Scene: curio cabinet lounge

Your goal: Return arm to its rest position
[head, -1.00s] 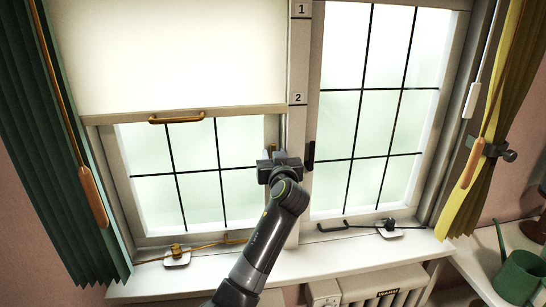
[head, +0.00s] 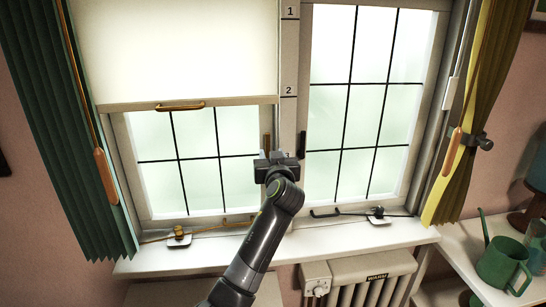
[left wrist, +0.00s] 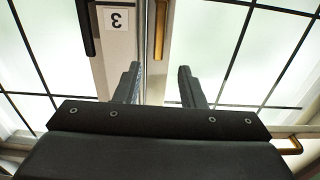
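My left arm (head: 262,240) rises from the bottom of the head view, and its gripper (head: 276,155) is in front of the post between the two windows, by the label 3. In the left wrist view the gripper (left wrist: 158,85) has its two dark fingers apart with nothing between them. The post, the label 3 (left wrist: 116,19) and a brass handle (left wrist: 160,28) show beyond the fingers. I cannot tell how far the fingertips are from the post. My right gripper is out of view.
A cream blind with a brass pull (head: 180,106) partly covers the left window. The windowsill (head: 350,239) holds small latches. A radiator (head: 365,272) stands below. Green and yellow curtains hang at the sides. A green watering can (head: 503,266) stands on the right shelf.

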